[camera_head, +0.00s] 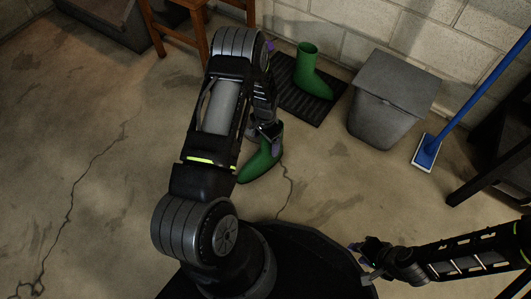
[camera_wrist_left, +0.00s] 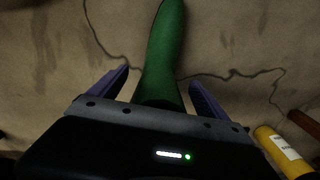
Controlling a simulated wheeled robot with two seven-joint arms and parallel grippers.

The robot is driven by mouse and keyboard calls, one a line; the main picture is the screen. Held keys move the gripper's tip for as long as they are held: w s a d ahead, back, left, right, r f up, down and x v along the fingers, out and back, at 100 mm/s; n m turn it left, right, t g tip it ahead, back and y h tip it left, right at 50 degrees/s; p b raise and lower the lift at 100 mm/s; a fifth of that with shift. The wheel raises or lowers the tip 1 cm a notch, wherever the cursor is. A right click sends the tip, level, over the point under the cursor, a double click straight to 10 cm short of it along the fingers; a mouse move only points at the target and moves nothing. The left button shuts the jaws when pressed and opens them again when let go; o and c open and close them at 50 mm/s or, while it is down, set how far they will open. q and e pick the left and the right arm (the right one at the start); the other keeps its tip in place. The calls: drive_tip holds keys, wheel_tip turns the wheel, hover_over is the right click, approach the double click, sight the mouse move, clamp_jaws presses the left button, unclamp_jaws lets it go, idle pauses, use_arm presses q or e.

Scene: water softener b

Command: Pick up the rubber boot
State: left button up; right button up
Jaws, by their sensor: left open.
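A green rubber boot (camera_head: 260,165) is on the floor under my left gripper (camera_head: 268,138), partly hidden by my left arm. In the left wrist view the boot (camera_wrist_left: 163,55) runs up from between the purple fingers (camera_wrist_left: 158,80). The fingers are open on both sides of it, with visible gaps, and its near end is hidden behind the gripper body. A second green boot (camera_head: 312,78) stands upright on a dark mat (camera_head: 298,103). My right gripper (camera_head: 364,262) is at the lower right, away from both boots; its finger gap is too small to read.
A grey lidded bin (camera_head: 385,110) stands right of the mat. A blue-handled mop (camera_head: 427,150) leans beside it, near a dark wooden frame (camera_head: 485,175). A wooden stool (camera_head: 175,30) is at the back. A yellow labelled object (camera_wrist_left: 280,150) shows in the left wrist view. The left floor is clear.

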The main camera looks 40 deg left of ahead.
use_arm(q)
drive_tip(key=shift+c, duration=0.2)
idle(0.4)
clamp_jaws()
idle(0.8)
drive_tip(key=shift+r, duration=0.1)
